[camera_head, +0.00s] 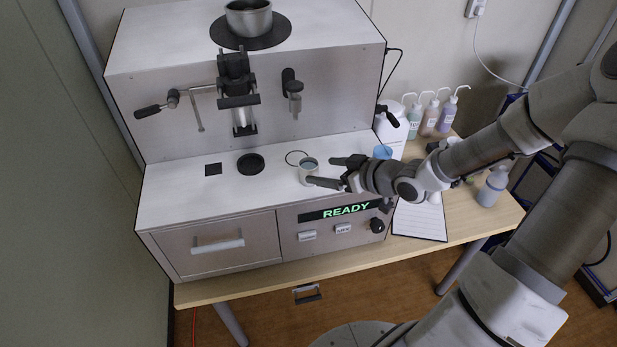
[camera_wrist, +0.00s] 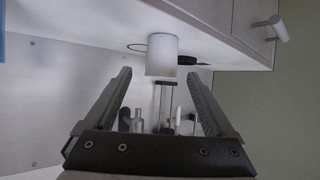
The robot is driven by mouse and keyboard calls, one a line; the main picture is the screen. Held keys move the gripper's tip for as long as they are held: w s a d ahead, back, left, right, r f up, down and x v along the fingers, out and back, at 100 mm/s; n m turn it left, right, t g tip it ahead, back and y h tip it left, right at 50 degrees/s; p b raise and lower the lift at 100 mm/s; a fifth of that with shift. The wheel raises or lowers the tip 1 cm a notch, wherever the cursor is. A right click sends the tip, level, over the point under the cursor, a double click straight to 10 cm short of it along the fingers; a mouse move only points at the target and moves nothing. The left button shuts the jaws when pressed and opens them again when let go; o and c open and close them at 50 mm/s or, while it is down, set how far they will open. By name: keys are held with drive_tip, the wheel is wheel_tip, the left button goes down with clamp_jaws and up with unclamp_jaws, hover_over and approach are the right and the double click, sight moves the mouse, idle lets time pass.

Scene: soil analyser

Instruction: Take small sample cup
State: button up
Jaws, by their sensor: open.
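The small sample cup (camera_head: 309,173), pale and round with an open top, stands upright on the analyser's white deck beside a thin dark ring mark. My gripper (camera_head: 321,171) is open and reaches in from the right, its fingertips close to the cup and one to each side. In the wrist view the cup (camera_wrist: 162,57) shows as a white cylinder centred between the spread fingers (camera_wrist: 159,76), around or just past their tips. I cannot tell whether either finger touches it.
The analyser (camera_head: 200,205) has a black round plate (camera_head: 250,164) left of the cup and a press mechanism (camera_head: 237,90) behind. A metal pot (camera_head: 249,18) sits on top. Several bottles (camera_head: 445,112) and a blue cup (camera_head: 382,152) stand to the right. A READY display (camera_head: 345,210) is in front.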

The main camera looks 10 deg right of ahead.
sight(316, 171)
drive_tip(key=shift+b+x, duration=0.5)
drive_tip(key=shift+x, duration=2.85)
drive_tip(key=shift+s+f, duration=0.15)
drive_tip(key=shift+s, duration=0.05)
clamp_jaws()
